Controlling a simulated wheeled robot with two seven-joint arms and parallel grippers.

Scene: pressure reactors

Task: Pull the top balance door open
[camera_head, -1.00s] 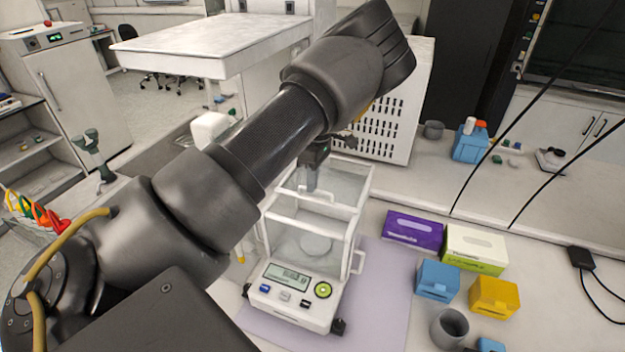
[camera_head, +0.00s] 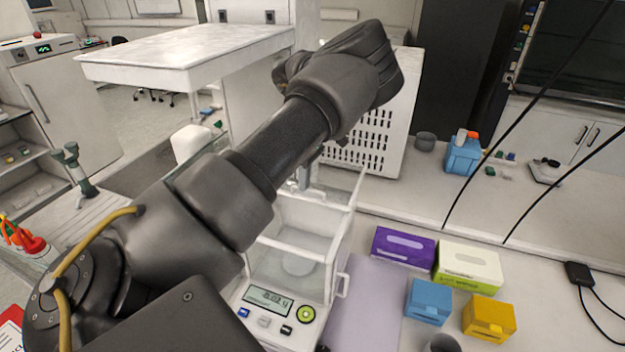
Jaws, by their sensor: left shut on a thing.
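The white balance (camera_head: 275,318) with its clear glass draft shield stands on the bench at lower centre, its lit display facing me. Its round pan (camera_head: 298,264) shows inside. The glass top door (camera_head: 338,184) appears slid toward the back, reaching past the chamber, with the front part of the top open. My left arm crosses the view and hides the left side of the balance. My left gripper (camera_head: 303,180) is partly hidden beneath the arm, shut on the top door at the back of the balance. My right gripper is not in view.
A purple box (camera_head: 403,248), a white-green box (camera_head: 468,268), a blue box (camera_head: 428,301) and a yellow box (camera_head: 489,317) stand right of the balance. A white perforated housing (camera_head: 372,130) stands behind. The lilac mat (camera_head: 365,300) beside the balance is clear.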

